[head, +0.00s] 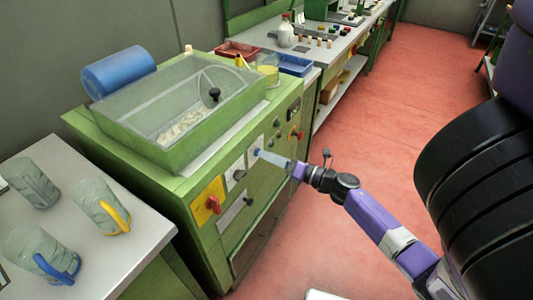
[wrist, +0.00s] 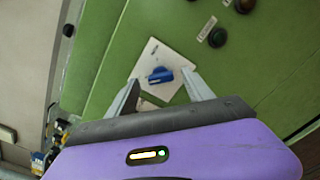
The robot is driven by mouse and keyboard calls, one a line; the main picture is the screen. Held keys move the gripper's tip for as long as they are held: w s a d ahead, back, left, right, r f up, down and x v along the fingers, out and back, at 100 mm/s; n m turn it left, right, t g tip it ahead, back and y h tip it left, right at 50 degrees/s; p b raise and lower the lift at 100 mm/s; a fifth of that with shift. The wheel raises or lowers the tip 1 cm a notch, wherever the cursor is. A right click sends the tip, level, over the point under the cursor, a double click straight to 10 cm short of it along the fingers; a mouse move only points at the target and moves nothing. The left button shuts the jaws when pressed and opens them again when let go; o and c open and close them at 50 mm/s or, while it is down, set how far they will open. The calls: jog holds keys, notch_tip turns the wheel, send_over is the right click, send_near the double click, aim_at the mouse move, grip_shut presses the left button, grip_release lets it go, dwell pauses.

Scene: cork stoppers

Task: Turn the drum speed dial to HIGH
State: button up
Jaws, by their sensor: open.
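A blue dial knob (wrist: 160,75) sits on a white plate (wrist: 150,56) on the front of the green machine (head: 190,190). Its marks are too small to read, so I cannot tell its setting or confirm its name. In the head view the blue knob (head: 256,152) shows just beyond my fingertips. My gripper (head: 265,155) is open and empty, reaching toward the panel from the right. In the wrist view my gripper (wrist: 160,88) has one finger on each side of the knob's lower part, with the knob between and slightly ahead. Contact is not clear.
A dark knob (head: 239,174) on a white plate and a red switch (head: 212,203) on a yellow plate are nearby. A green button (wrist: 217,38) and a dark red button (wrist: 243,5) sit right of the dial. The red floor is clear.

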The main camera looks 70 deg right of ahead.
jog(key=shift+x, duration=1.05)
grip_shut()
jog(key=shift+f+m, duration=0.15)
jog(key=shift+m, duration=2.85)
jog(key=shift+f+m, duration=0.15)
jog(key=shift+m, duration=2.85)
jog(key=shift+f+m, duration=0.15)
jog(key=shift+m, duration=2.85)
